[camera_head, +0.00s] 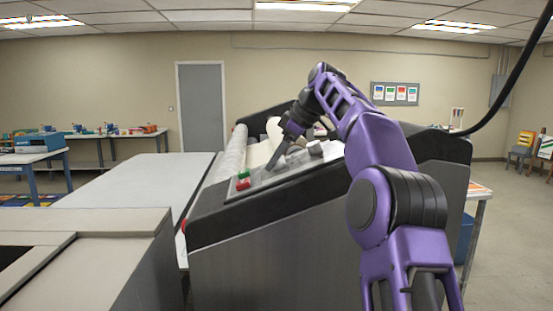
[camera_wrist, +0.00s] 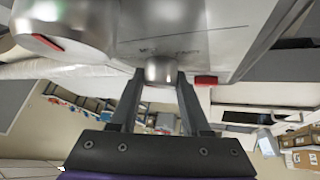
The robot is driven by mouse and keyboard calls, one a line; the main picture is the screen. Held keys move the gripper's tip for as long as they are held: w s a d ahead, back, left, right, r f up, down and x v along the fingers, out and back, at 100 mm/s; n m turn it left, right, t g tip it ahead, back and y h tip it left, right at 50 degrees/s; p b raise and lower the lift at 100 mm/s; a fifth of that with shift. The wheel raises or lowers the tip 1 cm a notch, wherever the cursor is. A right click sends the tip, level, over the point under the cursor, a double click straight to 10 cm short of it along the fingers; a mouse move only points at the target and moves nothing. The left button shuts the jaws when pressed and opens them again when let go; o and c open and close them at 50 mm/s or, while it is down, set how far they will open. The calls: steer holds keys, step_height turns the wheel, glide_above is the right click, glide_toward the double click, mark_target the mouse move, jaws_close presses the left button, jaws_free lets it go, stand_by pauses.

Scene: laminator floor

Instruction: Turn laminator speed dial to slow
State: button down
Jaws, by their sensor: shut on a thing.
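The laminator (camera_head: 280,240) has a sloped light grey control panel (camera_head: 262,181) on top. My gripper (camera_head: 272,164) reaches down to this panel from the right in the head view. In the wrist view, my gripper (camera_wrist: 160,80) has its two fingers on either side of a small silver dial (camera_wrist: 160,69) and is shut on it. A larger silver knob with a red mark (camera_wrist: 62,25) is at the upper left of the wrist view. The dial's own pointer is not visible.
A red button (camera_head: 243,184) and a green button (camera_head: 244,173) are at the panel's near left end; a red one shows beside a finger (camera_wrist: 206,80). Grey knobs (camera_head: 315,148) stand right of my gripper. A flat table (camera_head: 130,182) extends left of the rollers.

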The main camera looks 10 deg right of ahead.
stand_by(0.4)
steer(key=shift+c, duration=1.9)
jaws_free()
steer(key=shift+s+r, duration=0.1)
steer(key=shift+r, duration=0.05)
